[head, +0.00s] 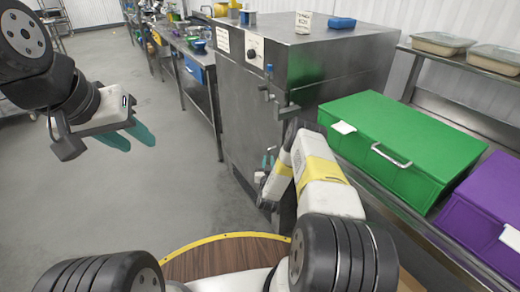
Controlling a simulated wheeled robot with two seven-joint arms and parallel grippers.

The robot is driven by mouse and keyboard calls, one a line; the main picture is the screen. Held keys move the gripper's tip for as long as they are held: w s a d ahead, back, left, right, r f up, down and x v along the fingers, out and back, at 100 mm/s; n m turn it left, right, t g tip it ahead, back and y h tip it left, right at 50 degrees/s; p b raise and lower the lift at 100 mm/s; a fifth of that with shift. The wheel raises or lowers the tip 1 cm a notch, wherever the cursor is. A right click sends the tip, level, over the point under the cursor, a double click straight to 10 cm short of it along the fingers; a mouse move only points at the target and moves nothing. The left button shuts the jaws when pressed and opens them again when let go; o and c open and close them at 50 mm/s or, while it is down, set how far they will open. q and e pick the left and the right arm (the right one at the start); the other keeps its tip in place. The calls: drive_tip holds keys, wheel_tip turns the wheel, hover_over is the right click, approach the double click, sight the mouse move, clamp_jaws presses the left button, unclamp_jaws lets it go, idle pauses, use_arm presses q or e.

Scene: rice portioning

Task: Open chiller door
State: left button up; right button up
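The chiller looks to be the grey steel cabinet (340,58) in the middle of the head view. Its front door (243,110) faces left and looks closed. A latch handle (283,108) is at the door's right edge. My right gripper (267,163) is low in front of the door, below the latch and apart from it in the picture. Its teal fingertips are small and partly hidden by my arm, so its opening is unclear. My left gripper (129,137) hangs over the floor at the left, with its teal fingers apart and nothing between them.
A green lidded box (400,135) and a purple box (490,205) stand on a steel counter at the right. Trays (442,43) sit on a shelf above. The grey floor (120,190) at left is clear.

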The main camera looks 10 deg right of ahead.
clamp_jaws()
idle(1.3)
